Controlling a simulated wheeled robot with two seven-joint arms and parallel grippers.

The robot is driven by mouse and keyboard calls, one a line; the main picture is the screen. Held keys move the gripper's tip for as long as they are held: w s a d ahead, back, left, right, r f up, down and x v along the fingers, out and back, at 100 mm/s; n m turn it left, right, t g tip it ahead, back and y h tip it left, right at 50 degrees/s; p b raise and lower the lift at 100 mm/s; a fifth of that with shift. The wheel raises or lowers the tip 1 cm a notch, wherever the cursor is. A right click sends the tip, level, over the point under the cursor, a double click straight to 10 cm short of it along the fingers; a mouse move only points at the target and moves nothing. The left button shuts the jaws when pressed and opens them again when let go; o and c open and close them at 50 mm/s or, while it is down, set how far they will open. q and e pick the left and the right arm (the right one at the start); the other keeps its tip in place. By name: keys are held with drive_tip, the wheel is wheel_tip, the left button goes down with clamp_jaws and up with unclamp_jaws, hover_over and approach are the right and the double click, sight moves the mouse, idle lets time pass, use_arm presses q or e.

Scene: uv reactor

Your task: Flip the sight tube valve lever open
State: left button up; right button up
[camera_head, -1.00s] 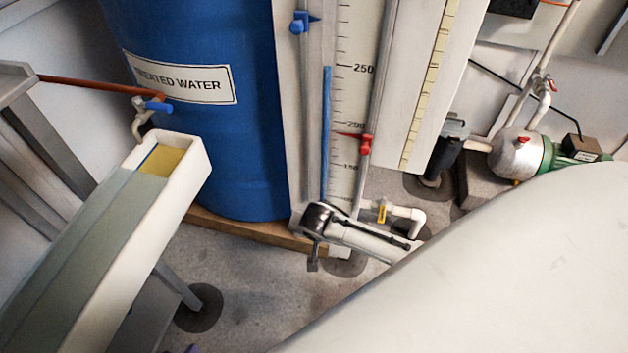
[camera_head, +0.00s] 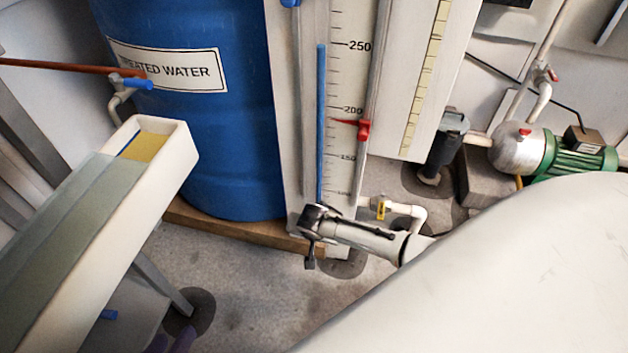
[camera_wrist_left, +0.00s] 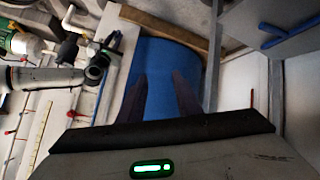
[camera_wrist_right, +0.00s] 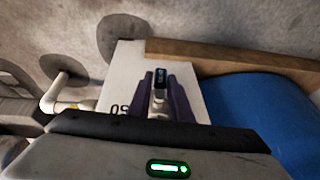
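The sight tube (camera_head: 321,120) is a thin blue column on a white scale board at the barrel. My right wrist (camera_head: 318,218) covers its foot in the head view and hides my right fingers there. In the right wrist view, the purple fingers of my right gripper (camera_wrist_right: 160,88) straddle a small black-ended part (camera_wrist_right: 158,76) low on the board. It may be the valve lever; whether they grip it I cannot tell. My left gripper (camera_wrist_left: 168,82) is open and empty before the blue barrel (camera_wrist_left: 157,60). Only its purple fingers (camera_head: 175,343) show at the bottom of the head view.
The treated water barrel (camera_head: 220,120) stands left of the board. A white trough (camera_head: 172,165) is at left. A white pipe (camera_head: 405,210) with a yellow-handled valve (camera_head: 381,207) lies just right of my right wrist. A pump (camera_head: 540,152) stands at right.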

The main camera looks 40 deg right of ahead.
clamp_jaws()
drive_tip(key=shift+s+g+h+p, duration=0.1)
drive_tip(key=shift+g+h+p, duration=0.3)
drive_tip(key=shift+g+p, duration=0.1)
drive_tip(key=shift+o, duration=2.4)
unclamp_jaws()
use_arm(q)
drive_tip(key=shift+s+a+f+y, duration=0.15)
drive_tip(key=shift+a+f+y, duration=0.15)
drive_tip(key=shift+f, duration=0.2)
use_arm(e)
drive_tip(key=shift+o, duration=0.2)
